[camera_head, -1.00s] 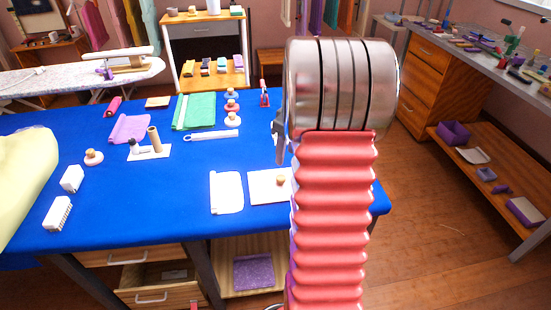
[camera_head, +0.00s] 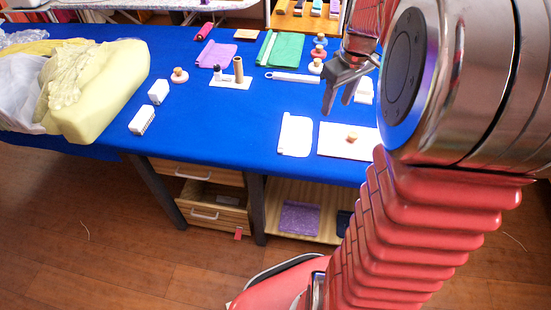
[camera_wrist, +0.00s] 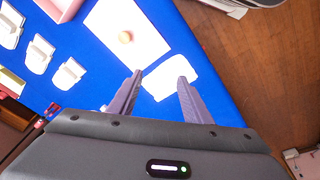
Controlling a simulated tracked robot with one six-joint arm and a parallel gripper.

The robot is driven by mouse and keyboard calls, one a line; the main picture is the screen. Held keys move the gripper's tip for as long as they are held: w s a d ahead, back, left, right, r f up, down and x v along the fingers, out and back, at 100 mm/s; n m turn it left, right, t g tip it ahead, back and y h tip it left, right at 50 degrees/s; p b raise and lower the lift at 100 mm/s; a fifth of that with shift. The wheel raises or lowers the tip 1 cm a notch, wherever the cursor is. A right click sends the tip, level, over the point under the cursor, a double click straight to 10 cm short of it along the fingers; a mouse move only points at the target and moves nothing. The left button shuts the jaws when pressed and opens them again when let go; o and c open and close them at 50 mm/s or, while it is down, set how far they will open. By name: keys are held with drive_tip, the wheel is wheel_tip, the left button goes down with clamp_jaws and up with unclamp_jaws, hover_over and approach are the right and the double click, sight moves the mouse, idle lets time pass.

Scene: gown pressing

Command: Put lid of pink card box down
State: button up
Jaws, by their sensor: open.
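A pale pink box-like thing (camera_wrist: 62,8) shows at the top left of the wrist view, cut off by the frame edge. It may be the pink card box; I cannot make out the state of its lid. In the head view I see no pink card box, and my arm covers the right part of the table. My gripper (camera_head: 336,103) is open and empty above the blue table, fingers pointing down. In the wrist view its two fingers (camera_wrist: 160,78) are spread apart, with the pink thing well beyond them.
A white board with a wooden knob (camera_head: 347,148) and a white cloth piece (camera_head: 296,136) lie on the blue table (camera_head: 215,140). White blocks (camera_head: 142,121) and a yellow garment (camera_head: 105,90) lie left. Purple cloth (camera_head: 299,216) is on the lower shelf. The table's front middle is clear.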

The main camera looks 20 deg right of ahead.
drive_tip(key=s+a+r+t, duration=0.1)
drive_tip(key=s+a, duration=0.4)
drive_tip(key=a, duration=0.3)
drive_tip(key=s+a+r+m+t, duration=0.1)
drive_tip(key=s+a+r, duration=0.1)
drive_tip(key=s+a, duration=0.3)
drive_tip(key=s+a+r+t, duration=0.1)
drive_tip(key=s+a, duration=0.4)
drive_tip(key=a, duration=0.6)
drive_tip(key=shift+a+r+m, duration=0.2)
drive_tip(key=shift+m, duration=0.2)
